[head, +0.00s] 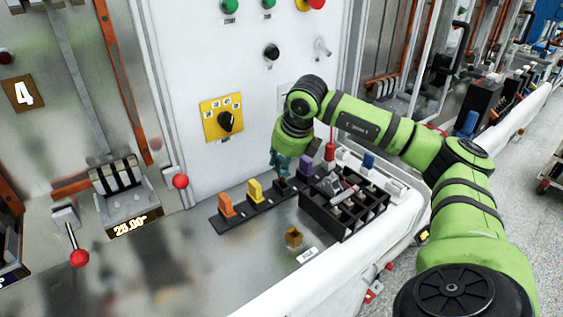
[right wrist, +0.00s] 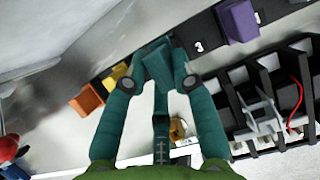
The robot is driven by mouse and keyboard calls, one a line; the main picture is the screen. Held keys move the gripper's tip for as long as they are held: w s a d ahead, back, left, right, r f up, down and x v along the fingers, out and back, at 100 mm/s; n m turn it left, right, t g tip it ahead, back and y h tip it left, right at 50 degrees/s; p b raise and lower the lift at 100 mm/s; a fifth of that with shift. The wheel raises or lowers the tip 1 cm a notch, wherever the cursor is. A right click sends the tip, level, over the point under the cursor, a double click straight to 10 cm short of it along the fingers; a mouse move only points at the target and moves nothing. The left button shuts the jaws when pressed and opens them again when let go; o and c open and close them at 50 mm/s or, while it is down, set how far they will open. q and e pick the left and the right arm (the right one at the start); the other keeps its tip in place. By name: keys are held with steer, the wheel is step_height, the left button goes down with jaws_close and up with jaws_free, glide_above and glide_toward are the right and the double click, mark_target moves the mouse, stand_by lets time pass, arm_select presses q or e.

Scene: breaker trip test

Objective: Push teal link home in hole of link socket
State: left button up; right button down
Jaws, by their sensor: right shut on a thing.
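My right gripper (head: 281,163) is shut on the teal link (right wrist: 155,62). Its teal fingers (right wrist: 157,80) look much the same colour as the link. The gripper points down over the black strip (head: 238,216), at the dark link socket (head: 284,185) between the yellow link (head: 255,191) and the purple link (head: 305,166). The link's lower end and the hole are hidden by the fingers and the link, so I cannot tell how deep it sits. My left gripper is not in view.
An orange link (head: 226,205) stands at the strip's left end. A black divided tray (head: 347,225) with tools lies close to the right. A small brass-coloured piece (head: 294,238) is on the bench in front. The white panel with a yellow rotary switch (head: 222,117) rises behind.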

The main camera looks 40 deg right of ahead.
steer(key=shift+f+b, duration=1.7)
steer(key=shift+f, duration=0.2)
steer(key=c, duration=0.9)
jaws_free()
steer(key=shift+c, duration=0.2)
steer(key=shift+r, duration=0.1)
steer(key=v, duration=1.2)
steer(key=o, duration=0.9)
steer(key=shift+o, duration=0.2)
step_height(320, 180, up, 9)
steer(key=p, duration=0.9)
